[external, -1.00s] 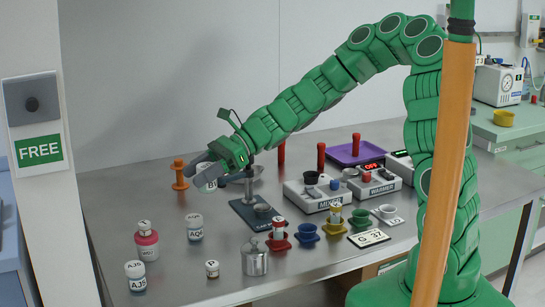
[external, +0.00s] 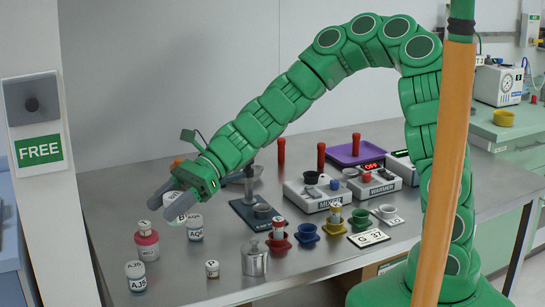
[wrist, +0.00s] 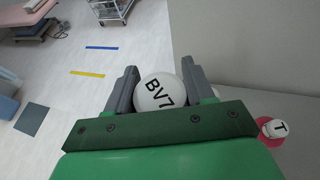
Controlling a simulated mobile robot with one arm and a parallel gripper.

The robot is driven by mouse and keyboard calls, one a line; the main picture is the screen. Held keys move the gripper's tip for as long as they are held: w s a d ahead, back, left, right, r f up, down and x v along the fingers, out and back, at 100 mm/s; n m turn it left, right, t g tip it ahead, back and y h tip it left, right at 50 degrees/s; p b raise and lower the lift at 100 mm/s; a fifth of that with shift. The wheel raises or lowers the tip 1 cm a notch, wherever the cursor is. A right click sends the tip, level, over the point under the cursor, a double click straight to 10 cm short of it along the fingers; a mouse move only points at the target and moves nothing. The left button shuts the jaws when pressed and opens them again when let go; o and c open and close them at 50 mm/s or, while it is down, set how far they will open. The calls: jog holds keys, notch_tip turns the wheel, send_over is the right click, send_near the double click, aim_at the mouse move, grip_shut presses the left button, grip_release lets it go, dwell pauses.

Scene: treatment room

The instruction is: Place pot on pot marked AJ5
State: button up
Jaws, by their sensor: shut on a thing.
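My gripper (external: 170,200) is shut on a white pot (external: 178,207), held above the steel table. In the wrist view the gripper (wrist: 157,85) has a finger on each side of this pot, whose round white top reads BV7 (wrist: 158,92). The pot marked AJ5 (external: 135,277) is a small white jar standing upright near the table's front left edge. It is lower and to the left of my gripper, apart from it. I cannot make it out in the wrist view.
A pink pot with a white top (external: 146,244) stands between the held pot and AJ5; its top shows in the wrist view (wrist: 274,129). A white pot marked AQ (external: 195,228), a small pot (external: 212,269) and a metal canister (external: 255,259) stand to the right.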

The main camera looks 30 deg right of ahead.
jog(key=w+a+f, duration=0.2)
jog(key=a, duration=0.1)
jog(key=w+a+f, duration=0.2)
jog(key=a+f, duration=0.1)
jog(key=w+a+f, duration=0.2)
jog(key=a+f, duration=0.1)
jog(key=shift+f, duration=0.15)
jog(key=shift+w+a+f, duration=0.15)
jog(key=shift+a+f, duration=0.15)
jog(key=shift+f, duration=1.55)
jog(key=o, duration=1)
jog(key=shift+f, duration=0.15)
jog(key=shift+o, duration=0.2)
